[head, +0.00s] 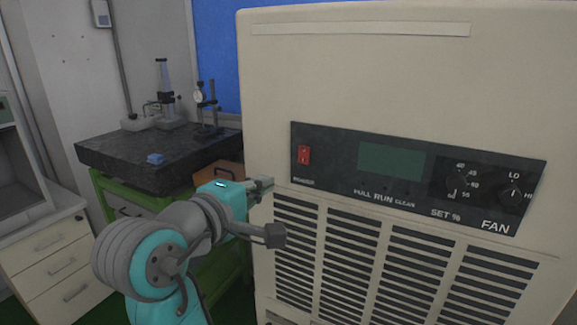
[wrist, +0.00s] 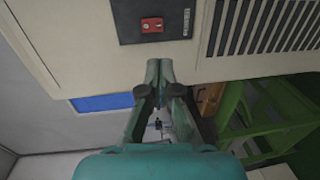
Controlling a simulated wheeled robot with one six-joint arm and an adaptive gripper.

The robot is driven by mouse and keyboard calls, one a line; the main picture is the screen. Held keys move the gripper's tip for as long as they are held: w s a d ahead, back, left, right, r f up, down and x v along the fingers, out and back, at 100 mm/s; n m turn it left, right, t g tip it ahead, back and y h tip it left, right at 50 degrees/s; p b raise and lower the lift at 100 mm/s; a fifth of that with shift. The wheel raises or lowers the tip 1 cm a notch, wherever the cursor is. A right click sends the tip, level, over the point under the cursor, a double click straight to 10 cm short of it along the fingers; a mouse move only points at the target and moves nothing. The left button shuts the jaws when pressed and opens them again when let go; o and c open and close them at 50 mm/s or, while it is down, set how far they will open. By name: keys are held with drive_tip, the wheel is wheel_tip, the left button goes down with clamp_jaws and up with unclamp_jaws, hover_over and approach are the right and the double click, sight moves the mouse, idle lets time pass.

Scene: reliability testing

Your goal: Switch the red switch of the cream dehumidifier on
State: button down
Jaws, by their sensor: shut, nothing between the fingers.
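The cream dehumidifier (head: 350,80) fills the right of the head view. Its dark control panel (head: 335,185) carries the red switch (head: 303,154) at the left end, above the POWER label. I cannot tell which way the rocker is tilted. In the wrist view the red switch (wrist: 152,25) is near the top, on the panel's end. My gripper (head: 268,183) is shut and empty, to the left of and below the switch, near the housing's left edge. In the wrist view its closed fingertips (wrist: 159,66) lie below the switch, apart from it.
The display (head: 391,161) and two knobs, the humidity knob (head: 460,184) and fan knob (head: 512,194), sit right of the switch. Vent slats (head: 345,262) lie below. A green bench with a dark stone top (head: 150,165) and instruments stands behind my arm at left; drawers (head: 55,255) stand further left.

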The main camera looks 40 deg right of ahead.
sight(302, 162)
drive_tip(key=x, duration=1.4)
drive_tip(key=shift+w+d+f, duration=0.15)
drive_tip(key=shift+d, duration=0.1)
idle(0.4)
